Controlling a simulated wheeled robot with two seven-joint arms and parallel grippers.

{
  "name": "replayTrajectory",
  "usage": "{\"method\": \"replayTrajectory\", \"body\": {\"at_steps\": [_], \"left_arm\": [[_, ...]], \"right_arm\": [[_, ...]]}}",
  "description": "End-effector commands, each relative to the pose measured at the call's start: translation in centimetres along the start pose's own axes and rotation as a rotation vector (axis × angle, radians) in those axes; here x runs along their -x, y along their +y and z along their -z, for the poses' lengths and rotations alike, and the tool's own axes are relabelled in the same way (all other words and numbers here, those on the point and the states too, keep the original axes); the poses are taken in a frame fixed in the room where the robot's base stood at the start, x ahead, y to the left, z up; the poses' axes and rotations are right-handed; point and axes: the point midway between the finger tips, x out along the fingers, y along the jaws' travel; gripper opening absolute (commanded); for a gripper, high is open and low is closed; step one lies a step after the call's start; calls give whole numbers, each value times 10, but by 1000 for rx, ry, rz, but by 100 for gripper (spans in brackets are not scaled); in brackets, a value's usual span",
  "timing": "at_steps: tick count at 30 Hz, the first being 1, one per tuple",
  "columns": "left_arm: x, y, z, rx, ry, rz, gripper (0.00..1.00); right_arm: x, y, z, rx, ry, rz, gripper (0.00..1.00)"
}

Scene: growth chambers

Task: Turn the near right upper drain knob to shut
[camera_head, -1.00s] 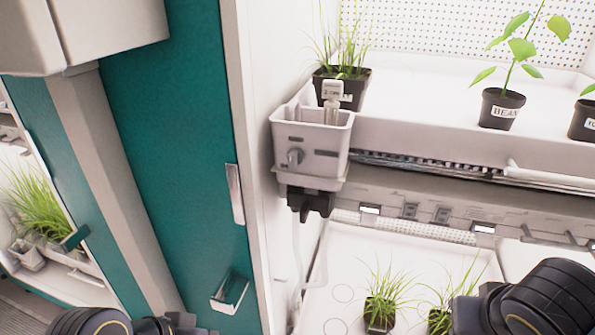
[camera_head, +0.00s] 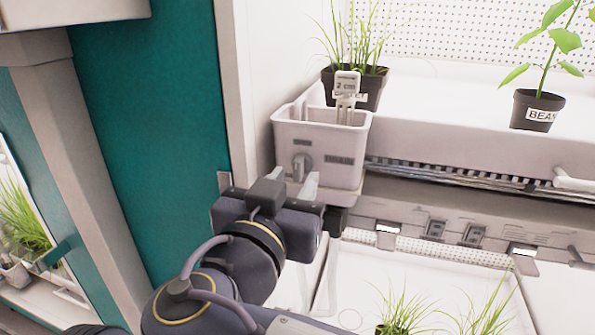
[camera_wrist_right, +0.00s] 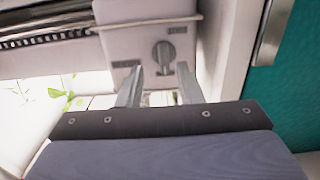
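The drain knob (camera_head: 302,165) is a small grey dial on the front of a light grey drain box (camera_head: 350,145) at the corner of the upper shelf. In the right wrist view the knob (camera_wrist_right: 163,53) sits with its grip bar roughly upright, just beyond and between the fingertips. My right gripper (camera_head: 294,178) is in front of and slightly below the knob. Its two fingers are apart with nothing between them, as the wrist view (camera_wrist_right: 160,70) also shows. The fingers appear clear of the knob. My left gripper is not in view.
A tagged clip (camera_head: 347,84) stands in the box, with a grass pot (camera_head: 368,85) behind it. A bean pot (camera_head: 537,110) stands on the upper shelf. The teal panel (camera_head: 150,120) is left of the chamber's white side wall. Grass plants (camera_head: 403,312) stand below.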

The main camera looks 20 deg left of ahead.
Motion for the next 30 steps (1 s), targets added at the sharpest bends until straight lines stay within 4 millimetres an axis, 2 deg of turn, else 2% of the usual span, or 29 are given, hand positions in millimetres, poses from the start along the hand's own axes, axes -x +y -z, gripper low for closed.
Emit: {"method": "replayTrajectory", "body": {"at_steps": [1,6,14,17,22,30], "left_arm": [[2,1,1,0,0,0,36],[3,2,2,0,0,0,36],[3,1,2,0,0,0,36],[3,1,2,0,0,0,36],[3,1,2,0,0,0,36],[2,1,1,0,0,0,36]], "right_arm": [[-8,0,1,1,-1,-2,33],[-21,0,0,2,-2,-1,33],[-23,0,-1,2,-2,1,33],[-23,0,-1,2,-2,1,24],[-23,0,-1,2,-2,1,2],[-23,0,-1,9,-2,0,0]]}}
